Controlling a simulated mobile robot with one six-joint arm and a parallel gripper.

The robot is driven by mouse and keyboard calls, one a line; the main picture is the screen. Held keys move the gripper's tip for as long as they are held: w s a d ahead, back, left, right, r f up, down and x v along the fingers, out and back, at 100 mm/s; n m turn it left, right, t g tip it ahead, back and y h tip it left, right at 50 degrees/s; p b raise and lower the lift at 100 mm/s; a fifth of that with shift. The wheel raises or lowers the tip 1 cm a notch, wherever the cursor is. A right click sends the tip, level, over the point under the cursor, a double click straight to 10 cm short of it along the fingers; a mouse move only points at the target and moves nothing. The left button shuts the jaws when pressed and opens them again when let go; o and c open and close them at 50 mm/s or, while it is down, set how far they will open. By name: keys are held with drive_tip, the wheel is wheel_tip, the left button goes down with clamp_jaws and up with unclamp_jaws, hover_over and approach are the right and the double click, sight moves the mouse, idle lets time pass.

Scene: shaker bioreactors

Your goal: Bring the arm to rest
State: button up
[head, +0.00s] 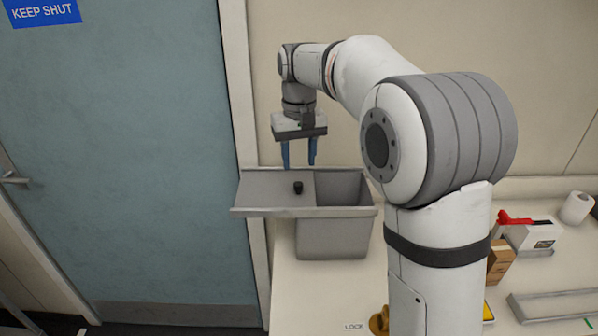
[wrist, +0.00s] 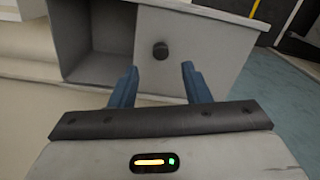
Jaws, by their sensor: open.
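My arm reaches up and to the left in the head view, with my gripper (head: 299,165) pointing down over a grey bin (head: 335,240). The two blue fingers are apart and nothing is between them. In the wrist view my gripper (wrist: 160,82) also shows its fingers spread and empty. The bin has a flat grey lid panel (head: 262,190) with a small black knob (head: 298,187), just below the fingertips in the head view. The lid panel sits to the left, so part of the bin's opening shows. The wrist view shows the knob (wrist: 160,50) beyond the fingertips, apart from them.
A blue door (head: 110,150) with a "KEEP SHUT" sign (head: 42,12) is at left. On the pale counter (head: 300,300) at right are a white box with a red item (head: 530,232), a paper roll (head: 577,207), a brown box (head: 499,260) and a grey tray (head: 555,305).

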drive_tip(key=shift+r, duration=0.6)
drive_tip(key=shift+s+d, duration=0.1)
drive_tip(key=s+d+f+m+t, duration=0.1)
drive_tip(key=s+d, duration=0.3)
drive_tip(key=s, duration=0.5)
drive_tip(key=s+d+f+m+t, duration=0.1)
drive_tip(key=s+d+f, duration=0.3)
drive_tip(key=s, duration=0.4)
drive_tip(key=s+d+f+m+t, duration=0.1)
drive_tip(key=s+d+f, duration=0.2)
drive_tip(key=s+d, duration=0.3)
drive_tip(key=s, duration=0.3)
drive_tip(key=shift+s, duration=0.3)
drive_tip(key=shift+c, duration=0.7)
